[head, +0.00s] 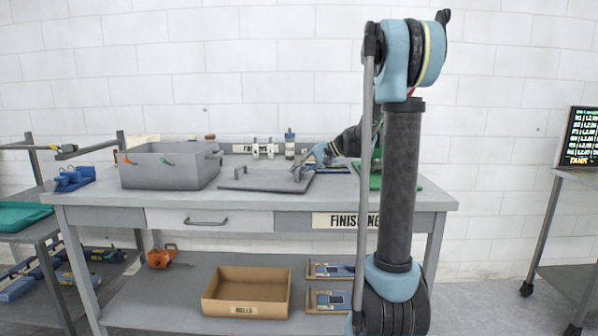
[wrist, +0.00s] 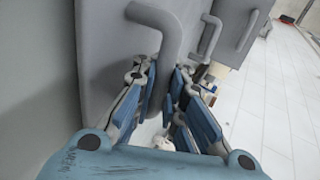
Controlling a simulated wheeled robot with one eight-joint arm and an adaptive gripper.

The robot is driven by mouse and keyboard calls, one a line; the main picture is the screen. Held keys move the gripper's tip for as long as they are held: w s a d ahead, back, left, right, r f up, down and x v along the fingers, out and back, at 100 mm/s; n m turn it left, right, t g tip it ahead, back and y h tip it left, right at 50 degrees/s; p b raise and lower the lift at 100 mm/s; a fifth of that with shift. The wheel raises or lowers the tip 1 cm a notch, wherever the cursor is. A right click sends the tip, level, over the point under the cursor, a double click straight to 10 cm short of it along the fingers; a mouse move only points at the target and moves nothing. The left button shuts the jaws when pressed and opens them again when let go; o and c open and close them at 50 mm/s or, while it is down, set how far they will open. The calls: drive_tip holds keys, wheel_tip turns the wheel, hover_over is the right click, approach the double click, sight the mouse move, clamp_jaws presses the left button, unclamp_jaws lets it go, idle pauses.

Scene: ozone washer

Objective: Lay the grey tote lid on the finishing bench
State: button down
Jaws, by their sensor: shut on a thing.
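The grey tote lid (head: 262,180) lies flat at the top of the finishing bench (head: 325,193), just right of the grey tote. I cannot tell whether its whole underside touches the bench top. My gripper (head: 301,168) is at the lid's right side, shut on its raised handle. In the wrist view my gripper (wrist: 165,88) has its blue-padded fingers on either side of the lid's bent grey handle (wrist: 172,38). The lid's broad face (wrist: 105,75) fills the left of that view. Part of the gripper is small and dark in the head view.
The open grey tote (head: 168,172) stands left of the lid. Bottles (head: 289,148) and small fixtures stand along the back, and a green mat (head: 372,181) lies right, partly behind my arm. A cardboard box (head: 246,292) is on the lower shelf. The bench's front strip is clear.

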drive_tip(key=c, duration=1.6)
unclamp_jaws()
drive_tip(key=shift+o, duration=0.2)
